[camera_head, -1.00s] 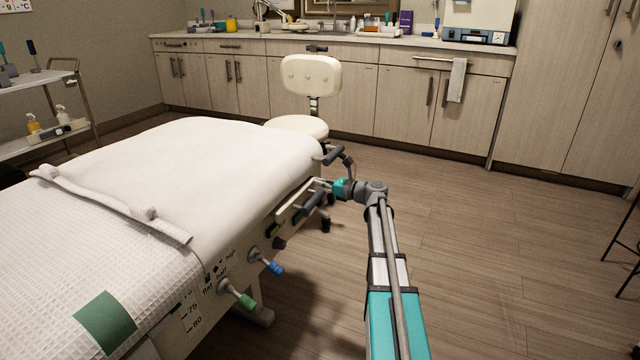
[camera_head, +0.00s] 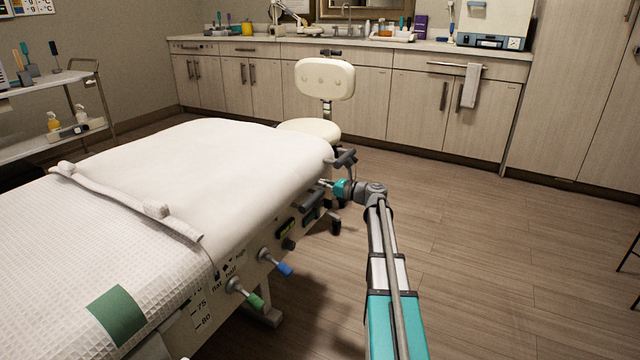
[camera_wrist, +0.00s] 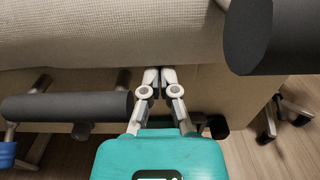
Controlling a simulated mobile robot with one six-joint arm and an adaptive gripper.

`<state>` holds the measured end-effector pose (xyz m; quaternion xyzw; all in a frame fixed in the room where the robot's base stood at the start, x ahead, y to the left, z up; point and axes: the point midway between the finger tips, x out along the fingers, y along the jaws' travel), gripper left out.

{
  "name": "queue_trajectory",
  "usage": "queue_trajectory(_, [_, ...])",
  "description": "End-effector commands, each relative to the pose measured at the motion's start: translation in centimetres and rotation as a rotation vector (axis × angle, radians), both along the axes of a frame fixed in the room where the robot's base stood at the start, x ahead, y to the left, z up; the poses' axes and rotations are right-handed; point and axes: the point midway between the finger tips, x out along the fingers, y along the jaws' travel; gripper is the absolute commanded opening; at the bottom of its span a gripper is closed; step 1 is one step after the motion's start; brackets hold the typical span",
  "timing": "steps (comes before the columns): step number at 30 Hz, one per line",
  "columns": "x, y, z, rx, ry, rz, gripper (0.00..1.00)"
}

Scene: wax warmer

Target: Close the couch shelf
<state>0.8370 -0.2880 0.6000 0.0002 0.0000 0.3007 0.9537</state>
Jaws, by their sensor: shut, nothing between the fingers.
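The treatment couch (camera_head: 230,165) has a white padded top, and its side faces my arm. A dark padded handle (camera_head: 312,200) sits on that side, close in to the body; it also shows in the wrist view (camera_wrist: 65,106). No shelf board stands out from the side in the head view. My gripper (camera_head: 325,184) is at the couch's far corner, just below the pad. In the wrist view my gripper (camera_wrist: 160,72) has its fingertips together and empty, against or very near the beige side panel; contact is not clear.
A dark cylinder grip (camera_head: 345,158) stands out at the couch corner, right of my gripper in the wrist view. Blue (camera_head: 285,269) and green (camera_head: 256,300) levers stick out nearer. A cream chair (camera_head: 325,80) stands behind.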

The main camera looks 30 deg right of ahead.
Motion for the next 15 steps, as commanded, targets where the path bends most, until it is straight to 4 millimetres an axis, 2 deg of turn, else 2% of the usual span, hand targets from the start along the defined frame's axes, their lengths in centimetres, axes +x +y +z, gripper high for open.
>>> queue_trajectory(7, [-1.8,-1.6,0.0,0.001,-0.001,-0.001,0.0])
queue_trajectory(15, [-5.7,-4.3,0.0,0.001,-0.001,-0.002,0.0])
